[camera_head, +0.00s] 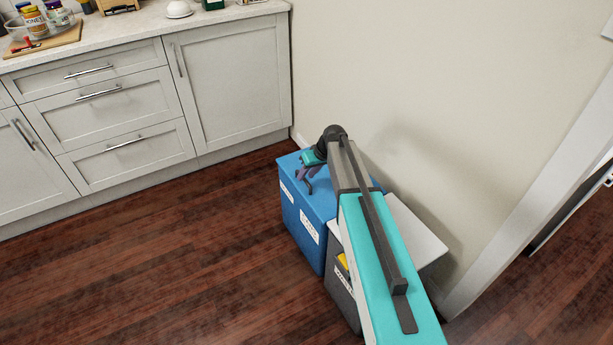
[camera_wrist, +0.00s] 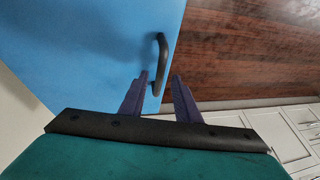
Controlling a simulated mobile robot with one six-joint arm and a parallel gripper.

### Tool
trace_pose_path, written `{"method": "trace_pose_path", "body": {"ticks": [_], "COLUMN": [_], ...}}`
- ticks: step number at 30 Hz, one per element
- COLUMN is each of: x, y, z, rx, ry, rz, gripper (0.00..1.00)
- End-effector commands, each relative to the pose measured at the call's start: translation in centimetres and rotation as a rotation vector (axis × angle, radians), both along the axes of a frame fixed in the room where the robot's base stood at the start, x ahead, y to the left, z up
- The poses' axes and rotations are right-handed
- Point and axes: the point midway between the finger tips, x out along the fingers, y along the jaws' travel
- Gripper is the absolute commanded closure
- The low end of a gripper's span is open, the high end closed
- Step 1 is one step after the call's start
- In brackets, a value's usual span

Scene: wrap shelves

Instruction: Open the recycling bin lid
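The blue bin (camera_head: 318,235) stands against the wall with white labels on its sides, too small to read. Its flat blue lid (camera_head: 320,203) looks shut. In the wrist view the blue lid (camera_wrist: 85,50) carries a dark curved handle (camera_wrist: 162,62) close to its edge. My gripper (camera_wrist: 160,76) is open, with its two purple fingers on either side of the handle's near end. I cannot tell whether they touch it. In the head view my gripper (camera_head: 308,182) is low over the lid's top; my arm hides part of the bin.
A grey bin (camera_head: 342,288) with a white top (camera_head: 415,235) stands right beside the blue bin, partly behind my arm. White cabinets (camera_head: 235,85) line the back left. The wall (camera_head: 420,90) is close behind the bins. The wooden floor (camera_head: 190,265) at left is clear.

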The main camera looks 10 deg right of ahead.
Motion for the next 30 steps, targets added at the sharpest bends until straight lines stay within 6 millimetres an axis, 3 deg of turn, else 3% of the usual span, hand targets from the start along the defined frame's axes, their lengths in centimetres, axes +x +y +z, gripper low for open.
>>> {"method": "trace_pose_path", "body": {"ticks": [14,20,30], "x": [0.30,0.30,0.28], "y": [0.20,0.16,0.17], "z": [-0.91,-0.91,-0.79], "rx": [0.000,0.000,0.005], "ry": [-0.001,-0.001,0.001], "rz": [-0.001,-0.002,-0.003], "gripper": [0.70,1.00,1.00]}}
